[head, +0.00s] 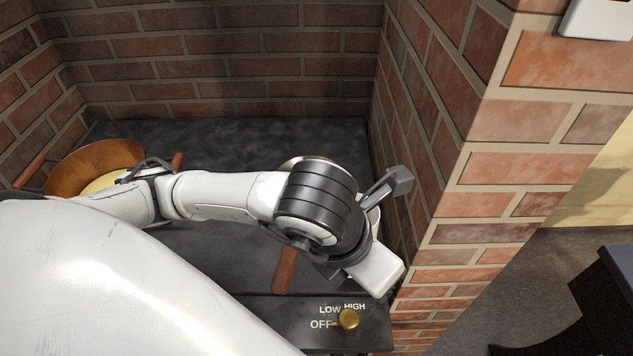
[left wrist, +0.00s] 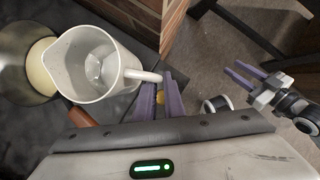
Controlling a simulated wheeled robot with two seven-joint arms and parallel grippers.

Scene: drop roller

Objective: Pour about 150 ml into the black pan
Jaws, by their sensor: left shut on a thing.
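In the left wrist view a white jug (left wrist: 72,82) has its handle (left wrist: 143,75) between the purple fingers of my left gripper (left wrist: 160,80), which is shut on it. The jug's mouth faces the camera and its spout points up-left. Something pale and shiny shows at its bottom; its exact tilt is unclear. A dark grey pan (left wrist: 14,62), likely the black pan, lies beyond the jug with cream-coloured contents, partly hidden. In the head view my left gripper (head: 388,190) and arm hide most of that pan. My right gripper (left wrist: 247,77) shows at the right with its fingers apart, empty.
A copper pan (head: 75,170) with cream contents stands at the left of the dark stove top (head: 230,140). A wooden handle (head: 285,270) points to the front. A brass knob (head: 348,318) sits on the front panel. Brick walls (head: 440,140) close in the back and right.

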